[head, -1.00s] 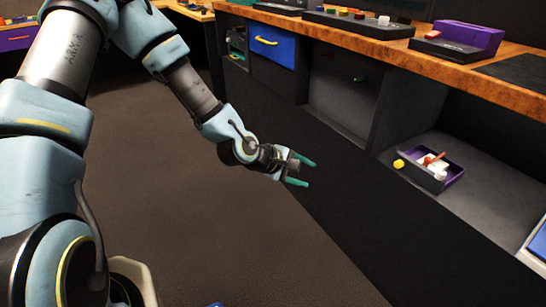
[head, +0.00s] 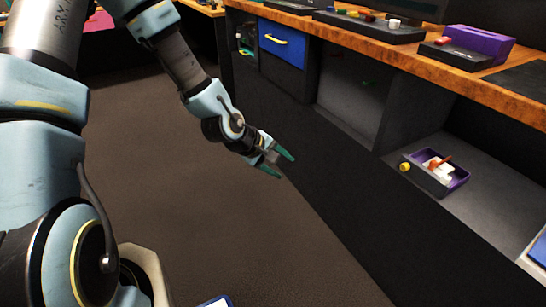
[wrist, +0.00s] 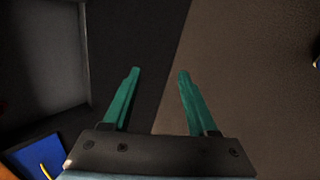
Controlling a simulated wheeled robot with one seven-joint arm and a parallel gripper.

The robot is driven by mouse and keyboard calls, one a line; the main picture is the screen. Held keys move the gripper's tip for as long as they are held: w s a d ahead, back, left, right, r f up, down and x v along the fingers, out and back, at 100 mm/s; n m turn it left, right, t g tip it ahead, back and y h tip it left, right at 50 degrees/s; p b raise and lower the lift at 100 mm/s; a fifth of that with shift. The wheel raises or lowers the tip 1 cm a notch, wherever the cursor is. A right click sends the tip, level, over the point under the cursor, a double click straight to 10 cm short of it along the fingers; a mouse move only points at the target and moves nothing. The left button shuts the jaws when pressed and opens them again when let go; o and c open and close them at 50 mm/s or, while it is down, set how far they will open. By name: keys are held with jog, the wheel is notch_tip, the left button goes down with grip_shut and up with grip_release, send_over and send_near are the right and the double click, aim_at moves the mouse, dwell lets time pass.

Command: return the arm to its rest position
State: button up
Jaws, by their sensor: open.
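My gripper (head: 280,164) hangs in free air over the brown floor, in front of the dark cabinet base, in the head view. Its two teal fingers are apart with nothing between them. In the wrist view my gripper (wrist: 156,88) also shows open and empty, with the dark cabinet front and the floor beyond. My arm comes down from the upper left of the head view, bent at the elbow and wrist.
A wooden counter (head: 440,78) with a purple box (head: 484,44) runs along the right. Below it are a blue drawer (head: 281,44) and an open shelf with a small tray (head: 459,183) of items.

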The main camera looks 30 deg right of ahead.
jog(key=w+a+r+m+t+y, duration=0.1)
jog(key=w+a+r+y, duration=0.15)
jog(key=a, duration=0.45)
jog(key=w+a+r+m+y, duration=0.1)
jog(key=w+a+r, duration=0.15)
jog(key=a, duration=0.45)
jog(key=w+a+r+t+y, duration=0.1)
jog(key=w+a+y, duration=0.15)
jog(key=a, duration=0.45)
jog(key=s+a+r+y, duration=0.1)
jog(key=s+a+r, duration=0.1)
jog(key=a+r, duration=0.35)
jog(key=s+a+r+y, duration=0.1)
jog(key=s+a+r, duration=0.15)
jog(key=a, duration=0.65)
notch_tip(320, 180, up, 17)
jog(key=a+m+p, duration=0.1)
jog(key=p, duration=1.4)
jog(key=shift+s+g+p, duration=0.15)
jog(key=shift+g+p, duration=0.15)
jog(key=shift+g, duration=0.1)
jog(key=shift+f, duration=0.1)
